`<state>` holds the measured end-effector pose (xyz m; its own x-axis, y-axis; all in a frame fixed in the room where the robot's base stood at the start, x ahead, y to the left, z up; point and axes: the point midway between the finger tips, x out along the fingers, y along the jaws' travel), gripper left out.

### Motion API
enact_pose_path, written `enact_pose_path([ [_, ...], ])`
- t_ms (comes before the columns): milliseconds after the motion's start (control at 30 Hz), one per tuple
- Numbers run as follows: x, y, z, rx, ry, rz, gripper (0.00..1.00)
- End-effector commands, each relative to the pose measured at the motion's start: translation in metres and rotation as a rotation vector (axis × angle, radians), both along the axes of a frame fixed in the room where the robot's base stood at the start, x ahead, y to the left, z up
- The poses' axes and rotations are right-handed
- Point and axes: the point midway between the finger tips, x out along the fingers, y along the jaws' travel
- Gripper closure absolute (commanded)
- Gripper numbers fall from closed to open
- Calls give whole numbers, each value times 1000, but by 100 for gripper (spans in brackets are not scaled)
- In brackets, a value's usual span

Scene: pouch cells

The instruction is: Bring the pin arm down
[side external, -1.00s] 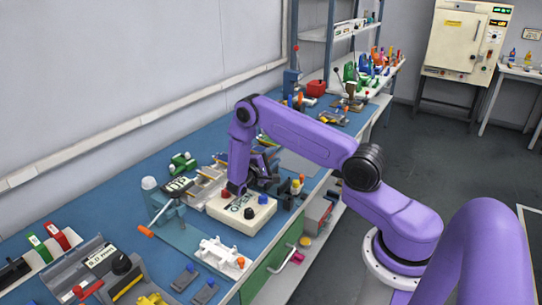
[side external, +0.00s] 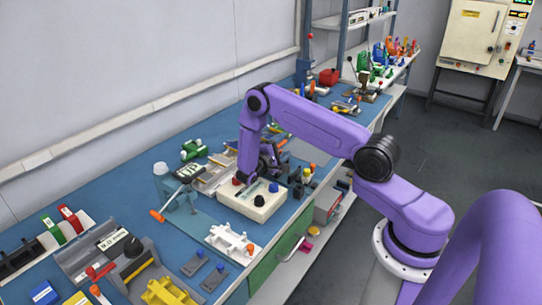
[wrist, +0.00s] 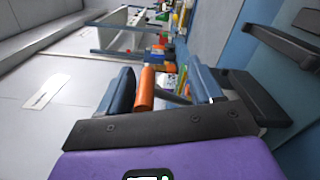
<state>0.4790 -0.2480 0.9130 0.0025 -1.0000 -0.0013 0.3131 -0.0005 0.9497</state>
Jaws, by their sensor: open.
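My gripper (side external: 268,160) is above the back of a cream box (side external: 252,206) with red and dark knobs, partly hidden by my purple arm. In the wrist view its two blue-grey fingers (wrist: 160,90) stand wide apart. An orange cylindrical grip (wrist: 146,90) shows between them, nearer the left finger, and it is not clamped. I cannot tell for sure whether this grip belongs to the pin arm, and the side view does not show it clearly.
A white fixture (side external: 230,243) lies in front. Several small bottles or tools (side external: 300,182) stand close on the right. The bench's front edge is near.

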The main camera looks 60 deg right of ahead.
Motion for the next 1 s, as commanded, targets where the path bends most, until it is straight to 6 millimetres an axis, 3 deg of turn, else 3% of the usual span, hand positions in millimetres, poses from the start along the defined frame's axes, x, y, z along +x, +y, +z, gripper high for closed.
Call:
enact_pose_path([
  [700,1,139,0,1,-1,9,35],
  [1000,0,169,0,1,-1,7,35],
])
